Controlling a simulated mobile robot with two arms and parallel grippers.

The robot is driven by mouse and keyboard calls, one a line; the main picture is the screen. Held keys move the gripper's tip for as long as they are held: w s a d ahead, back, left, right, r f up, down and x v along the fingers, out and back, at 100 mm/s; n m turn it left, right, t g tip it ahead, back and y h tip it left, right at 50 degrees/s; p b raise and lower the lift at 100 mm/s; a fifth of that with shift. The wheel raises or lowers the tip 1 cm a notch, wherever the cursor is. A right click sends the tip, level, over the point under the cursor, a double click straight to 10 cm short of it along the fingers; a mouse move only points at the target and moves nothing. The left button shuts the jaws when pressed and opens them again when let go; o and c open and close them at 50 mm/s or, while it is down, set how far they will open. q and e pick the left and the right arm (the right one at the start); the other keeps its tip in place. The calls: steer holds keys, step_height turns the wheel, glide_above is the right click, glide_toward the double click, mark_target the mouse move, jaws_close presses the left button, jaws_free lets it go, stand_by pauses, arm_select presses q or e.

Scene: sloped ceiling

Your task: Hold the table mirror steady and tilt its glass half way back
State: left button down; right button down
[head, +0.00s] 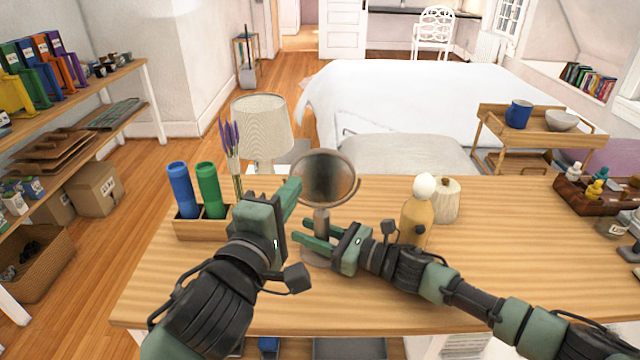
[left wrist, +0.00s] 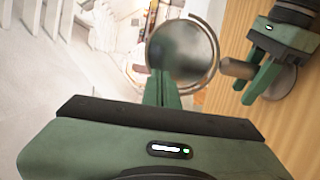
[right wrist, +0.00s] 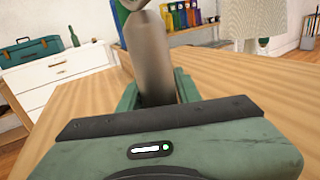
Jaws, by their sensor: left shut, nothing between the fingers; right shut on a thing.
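The table mirror (head: 326,178) stands upright on the wooden table, with a round glass in a ring frame on a stem and a round base. My right gripper (head: 312,236) is shut on its stem, low down above the base; the stem (right wrist: 152,60) stands between the fingers in the right wrist view. My left gripper (head: 292,196) is shut and empty at the left edge of the glass. In the left wrist view its closed fingertips (left wrist: 162,82) overlap the lower left rim of the glass (left wrist: 182,52); I cannot tell whether they touch it.
On the table (head: 480,270), a holder with a blue tube (head: 182,190) and a green tube (head: 209,190) stands left. A lamp (head: 262,130) is behind. A tan bottle (head: 415,222) and a lidded jar (head: 446,200) stand close right.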

arm_select(q)
steer(key=w+a+f+m+g+y, duration=0.1)
steer(key=w+a+m+g+y, duration=0.25)
steer(key=w, duration=0.65)
step_height(320, 180, up, 9)
steer(key=m+g+h, duration=0.3)
steer(key=m+g, duration=0.6)
steer(key=m, duration=1.1)
glide_above(318, 156)
steer(key=w, duration=0.1)
steer(key=shift+a+f, duration=0.1)
steer(key=shift+a, duration=0.05)
steer(key=s+r+m+g, duration=0.2)
steer(key=s+m, duration=0.2)
step_height(318, 156, down, 8)
steer(key=shift+w+d+r, duration=0.15)
steer(key=shift+d, duration=0.15)
steer(key=shift+w+n+t, duration=0.25)
steer(key=shift+w, duration=0.35)
steer(key=shift+w+f, duration=0.35)
steer(key=shift+w, duration=0.45)
stand_by(0.7)
